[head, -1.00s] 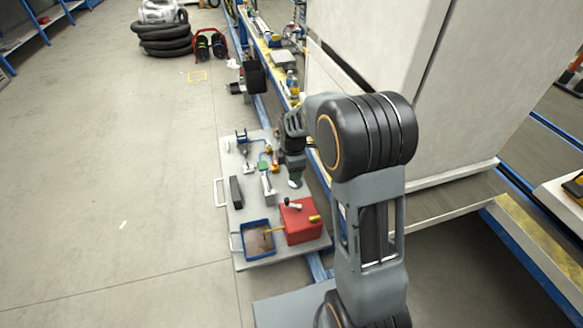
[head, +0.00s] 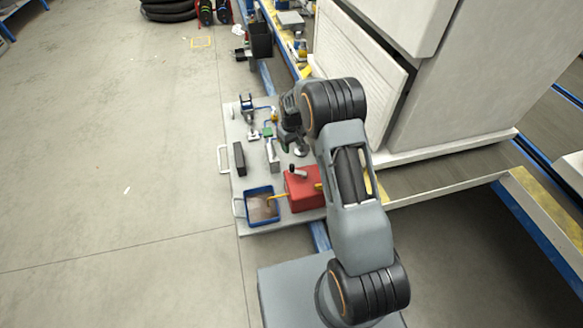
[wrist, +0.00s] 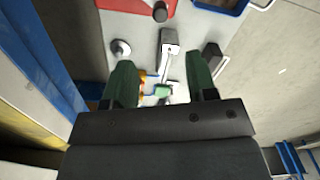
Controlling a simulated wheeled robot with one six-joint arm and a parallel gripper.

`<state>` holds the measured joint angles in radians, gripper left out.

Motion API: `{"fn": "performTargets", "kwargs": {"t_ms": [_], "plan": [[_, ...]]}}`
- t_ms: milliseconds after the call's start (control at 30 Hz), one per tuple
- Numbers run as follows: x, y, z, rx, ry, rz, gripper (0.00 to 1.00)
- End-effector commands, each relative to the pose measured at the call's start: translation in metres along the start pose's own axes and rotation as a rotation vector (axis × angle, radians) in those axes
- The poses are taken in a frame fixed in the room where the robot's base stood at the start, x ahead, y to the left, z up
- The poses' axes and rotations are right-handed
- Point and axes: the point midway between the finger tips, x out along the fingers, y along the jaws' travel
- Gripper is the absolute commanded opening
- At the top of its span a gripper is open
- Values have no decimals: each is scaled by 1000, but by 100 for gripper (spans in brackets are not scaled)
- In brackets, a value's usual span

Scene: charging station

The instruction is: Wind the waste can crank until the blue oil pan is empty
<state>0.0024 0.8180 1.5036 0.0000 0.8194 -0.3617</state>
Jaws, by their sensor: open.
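The red waste can (head: 306,190) stands on a grey board, with a crank with a dark knob (head: 294,171) on top. The blue oil pan (head: 247,207) is just left of the can, with brownish content in it and a yellow piece reaching over it from the can. My gripper (head: 295,146) is open and empty above the board, on the far side of the can and apart from it. In the wrist view my green fingers (wrist: 160,60) are spread; the red can (wrist: 128,5), dark knob (wrist: 160,12) and blue pan (wrist: 228,5) are cut off at the top edge.
The grey board (head: 238,182) also carries a dark block (head: 239,158), a metal piece (head: 272,154) and small fittings. A large pale cabinet (head: 350,80) stands close on the right. The floor on the left is open.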

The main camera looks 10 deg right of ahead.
Motion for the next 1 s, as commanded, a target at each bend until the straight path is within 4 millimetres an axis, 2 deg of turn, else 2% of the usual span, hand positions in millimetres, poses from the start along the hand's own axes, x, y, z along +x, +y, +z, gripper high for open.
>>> {"fn": "performTargets", "kwargs": {"t_ms": [167,500,700,1000], "plan": [[14,0,0,48,-2,-1,52],[79,-1,1,47,-3,-1,52],[111,-1,1,46,-3,-1,52],[135,0,0,46,0,0,52]]}}
